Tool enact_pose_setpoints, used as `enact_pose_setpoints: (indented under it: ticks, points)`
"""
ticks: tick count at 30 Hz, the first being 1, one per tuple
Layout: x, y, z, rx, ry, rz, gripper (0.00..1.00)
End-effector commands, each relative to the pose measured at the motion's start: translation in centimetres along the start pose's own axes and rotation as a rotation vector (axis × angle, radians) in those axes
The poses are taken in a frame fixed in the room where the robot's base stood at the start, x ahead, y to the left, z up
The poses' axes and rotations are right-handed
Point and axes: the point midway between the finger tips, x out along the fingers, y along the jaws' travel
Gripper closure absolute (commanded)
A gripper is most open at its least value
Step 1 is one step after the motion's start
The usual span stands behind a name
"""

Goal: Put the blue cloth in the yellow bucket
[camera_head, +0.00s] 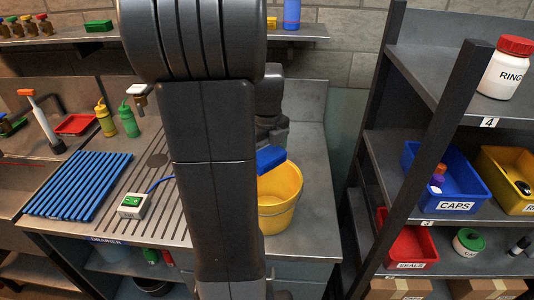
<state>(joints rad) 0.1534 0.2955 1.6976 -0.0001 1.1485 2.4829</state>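The yellow bucket (282,205) stands upright on the metal counter, right of my arm, which hides its left side. A blue piece (271,158), possibly the blue cloth, shows at the bucket's upper left, partly behind my arm. I cannot tell whether it touches the rim or is held. My gripper (273,140) is mostly hidden behind my arm, just above the blue piece; its fingers cannot be made out.
A blue ribbed mat (78,184) and a green-button box (132,205) with a blue cable lie on the counter at left. Green (129,120) and yellow (105,118) bottles stand behind. A shelf rack with bins (445,180) stands at right. The counter right of the bucket is clear.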

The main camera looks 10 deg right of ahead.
Motion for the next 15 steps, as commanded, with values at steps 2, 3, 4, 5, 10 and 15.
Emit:
enact_pose_setpoints:
  ticks: [2, 3, 4, 5, 10, 15]
  points:
    - [-0.1, 0.0, 0.3, -0.001, 0.001, 0.001, 0.35]
    - [0.3, 0.0, 0.2, 0.0, 0.001, 0.001, 0.35]
    - [0.6, 0.0, 0.2, 0.0, 0.001, 0.001, 0.35]
    - [0.8, 0.0, 0.2, 0.0, 0.001, 0.001, 0.35]
    - [2.4, 0.0, 0.2, 0.0, 0.0, 0.0, 0.35]
    - [4.0, 0.0, 0.2, 0.0, 0.001, 0.001, 0.35]
